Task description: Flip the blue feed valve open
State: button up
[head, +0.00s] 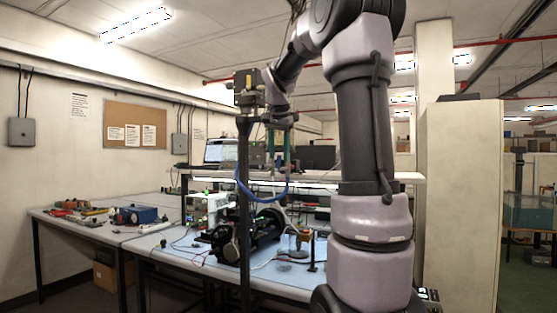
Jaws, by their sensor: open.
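I cannot make out the blue feed valve or its lever in the head view; it is hidden or too small to tell. A blue hose (262,194) hangs in a loop above the bench. Behind and below it is a dark machine with a round black body (258,231) on the bench top. My gripper (279,163) points down above the bench, with two greenish fingers apart and nothing visible between them. It is above the hose in the picture; I cannot tell whether they touch. My own arm covers the bench's right part.
A blue-topped bench (165,247) carries cables and small equipment. A shelf (225,174) above it holds a laptop (220,151). A dark upright post (243,270) stands in front of the bench. Another table (85,229) with tools is at left. A tall pale cabinet (462,190) stands at right.

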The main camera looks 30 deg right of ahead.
jog(key=shift+x, duration=1.2)
grip_shut()
jog(key=shift+w+a+g+h, duration=0.2)
jog(key=shift+w+g+h, duration=0.1)
jog(key=shift+g+h, duration=0.5)
grip_release()
jog(key=shift+r, duration=0.1)
